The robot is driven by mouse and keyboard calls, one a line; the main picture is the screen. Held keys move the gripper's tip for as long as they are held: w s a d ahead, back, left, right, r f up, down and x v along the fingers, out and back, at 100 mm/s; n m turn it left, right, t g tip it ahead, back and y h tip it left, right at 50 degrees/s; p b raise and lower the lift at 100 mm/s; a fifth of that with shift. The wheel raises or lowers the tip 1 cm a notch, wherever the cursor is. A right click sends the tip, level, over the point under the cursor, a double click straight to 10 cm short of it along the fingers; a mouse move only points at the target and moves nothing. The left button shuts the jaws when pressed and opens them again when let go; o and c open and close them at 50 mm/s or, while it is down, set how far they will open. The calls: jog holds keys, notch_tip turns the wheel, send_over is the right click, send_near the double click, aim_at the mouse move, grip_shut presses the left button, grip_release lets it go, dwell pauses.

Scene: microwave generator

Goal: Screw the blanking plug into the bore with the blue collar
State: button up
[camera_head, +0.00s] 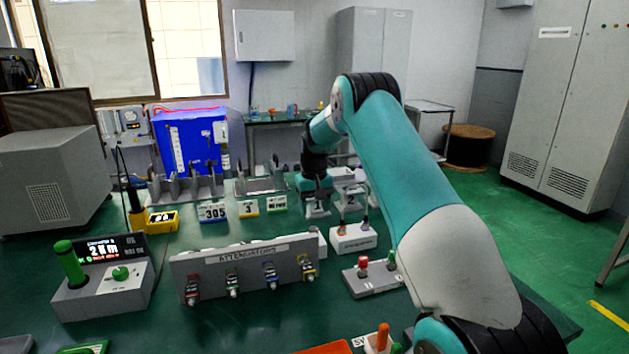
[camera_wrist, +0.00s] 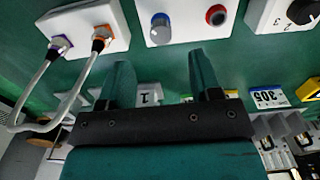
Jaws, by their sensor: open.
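In the wrist view, a white block (camera_wrist: 185,38) at the top carries a blue collar and a red-ringed bore (camera_wrist: 215,15). A silver round piece that looks like the blanking plug (camera_wrist: 160,28) stands at the blue collar (camera_wrist: 155,18); I cannot tell how deep it sits. My gripper (camera_wrist: 158,60) is open and empty, its two dark teal fingers apart below the block and pointing toward it. In the head view my gripper (camera_head: 315,188) hangs over the table near the number 1 card (camera_head: 317,207). The collar block is mostly hidden there behind the attenuator panel.
A white block with purple and orange cable plugs (camera_wrist: 88,32) stands left of the collar block in the wrist view, its cables looping nearby. A white knob block (camera_wrist: 270,18) is at right. The attenuator panel (camera_head: 210,262) stands in front in the head view.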

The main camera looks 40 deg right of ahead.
notch_tip(320, 180, up, 10)
dwell(0.3)
dwell(0.4)
